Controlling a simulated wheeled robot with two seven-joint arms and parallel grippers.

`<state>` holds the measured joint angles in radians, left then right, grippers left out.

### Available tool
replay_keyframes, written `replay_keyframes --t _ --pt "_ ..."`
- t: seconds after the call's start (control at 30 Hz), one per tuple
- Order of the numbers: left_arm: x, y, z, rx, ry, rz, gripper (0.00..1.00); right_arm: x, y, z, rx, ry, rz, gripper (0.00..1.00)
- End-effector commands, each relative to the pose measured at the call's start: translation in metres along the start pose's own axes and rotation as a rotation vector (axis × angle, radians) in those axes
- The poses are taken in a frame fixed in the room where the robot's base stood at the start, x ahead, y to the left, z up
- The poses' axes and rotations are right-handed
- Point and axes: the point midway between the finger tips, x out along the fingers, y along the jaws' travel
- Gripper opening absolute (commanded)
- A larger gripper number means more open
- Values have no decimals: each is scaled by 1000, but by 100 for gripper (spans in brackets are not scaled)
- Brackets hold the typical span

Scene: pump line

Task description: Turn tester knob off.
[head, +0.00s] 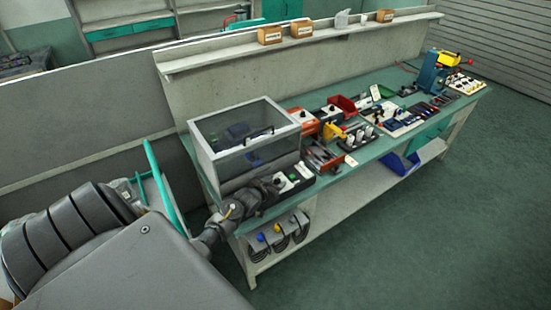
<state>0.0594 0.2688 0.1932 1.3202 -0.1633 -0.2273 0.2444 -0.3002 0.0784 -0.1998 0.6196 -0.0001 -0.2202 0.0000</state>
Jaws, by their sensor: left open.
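My left gripper (268,189) is at the front left corner of the bench, just in front of the clear-sided box (240,150). It is dark and small in the head view, and the gap between its fingers is hard to make out. A black panel with white parts (292,180) lies right beside its tip; I cannot tell whether they touch. An orange unit with a pale face and a dark knob (303,117) stands behind, right of the clear-sided box. I cannot tell for sure which of these is the tester, nor read any knob's position. My right gripper is out of view.
The green bench top (372,152) carries tools, a red bin (342,103), a yellow-handled tool (332,131) and a blue and yellow device (432,72). Cardboard boxes (270,35) stand on the shelf above. A blue bin (402,164) is below. The floor to the right is clear.

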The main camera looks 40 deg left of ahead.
Motion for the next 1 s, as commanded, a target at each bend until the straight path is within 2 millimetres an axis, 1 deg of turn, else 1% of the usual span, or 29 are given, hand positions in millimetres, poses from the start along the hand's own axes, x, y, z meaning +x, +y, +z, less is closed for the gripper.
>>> replay_keyframes --t 0.27,0.37,0.6,0.63,0.83,1.0 --pt "2 0 0 0 1 0 46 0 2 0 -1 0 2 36" --pt "1 0 0 0 1 0 35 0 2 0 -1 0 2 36" --pt "1 0 0 0 1 0 3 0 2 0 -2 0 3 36" --pt "1 0 0 0 1 0 2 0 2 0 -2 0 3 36" --pt "1 1 0 -7 1 -14 2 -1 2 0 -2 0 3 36" --pt "1 3 0 -33 0 -71 2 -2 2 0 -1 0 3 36"
